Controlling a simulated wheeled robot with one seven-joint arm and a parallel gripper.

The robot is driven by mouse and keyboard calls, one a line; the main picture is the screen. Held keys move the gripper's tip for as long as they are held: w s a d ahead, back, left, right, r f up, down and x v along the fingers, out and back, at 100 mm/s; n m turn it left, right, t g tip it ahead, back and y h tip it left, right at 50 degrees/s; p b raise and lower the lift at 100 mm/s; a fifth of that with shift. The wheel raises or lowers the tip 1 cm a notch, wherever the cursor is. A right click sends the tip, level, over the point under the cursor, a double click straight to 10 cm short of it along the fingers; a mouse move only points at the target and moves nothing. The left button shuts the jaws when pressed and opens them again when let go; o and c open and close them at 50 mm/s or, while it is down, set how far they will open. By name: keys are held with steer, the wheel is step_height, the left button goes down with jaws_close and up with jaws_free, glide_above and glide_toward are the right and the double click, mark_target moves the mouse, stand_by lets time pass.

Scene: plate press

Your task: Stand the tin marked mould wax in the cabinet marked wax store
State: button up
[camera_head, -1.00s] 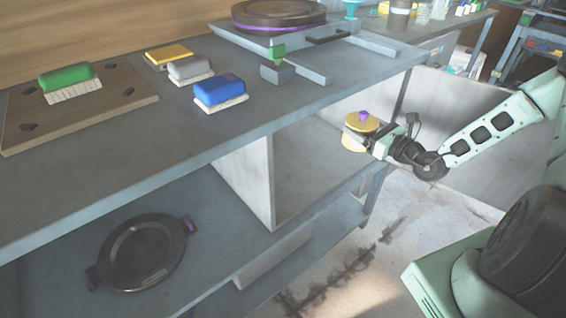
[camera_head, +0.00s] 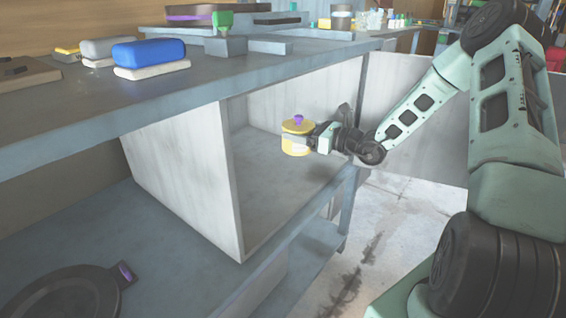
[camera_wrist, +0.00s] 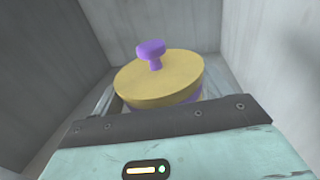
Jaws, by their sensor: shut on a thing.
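A yellow tin (camera_head: 296,140) with a yellow lid and a purple knob is held in my gripper (camera_head: 312,141), upright or nearly so. In the wrist view the tin's lid (camera_wrist: 160,80) and knob fill the middle, with my gripper's edge in front. No marking on the tin can be read. The tin is at the open front of a grey-walled cabinet (camera_head: 190,165) under the bench, seemingly within its opening. In the wrist view, pale walls rise on both sides and behind it. I see no label on the cabinet. Whether the tin touches the cabinet floor cannot be told.
The bench top (camera_head: 110,110) overhangs the cabinet and carries a blue-topped brush (camera_head: 150,58) and a grey-topped one (camera_head: 102,50). A round dark plate (camera_head: 70,292) lies on the lower shelf at left. A pale panel (camera_head: 425,120) stands behind my arm.

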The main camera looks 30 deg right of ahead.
mark_target(300, 152)
step_height(300, 152, down, 7)
steer(key=b, duration=0.3)
steer(key=shift+f, duration=0.15)
steer(key=o, duration=1)
steer(key=shift+s, duration=0.1)
steer(key=p+v, duration=0.2)
steer(key=v, duration=0.3)
steer(key=p+v, duration=0.3)
steer(key=v, duration=0.3)
steer(key=shift+s+d+r, duration=0.1)
steer(key=shift+r, duration=0.15)
steer(key=shift+s+d+f, duration=0.1)
steer(key=shift+s, duration=0.2)
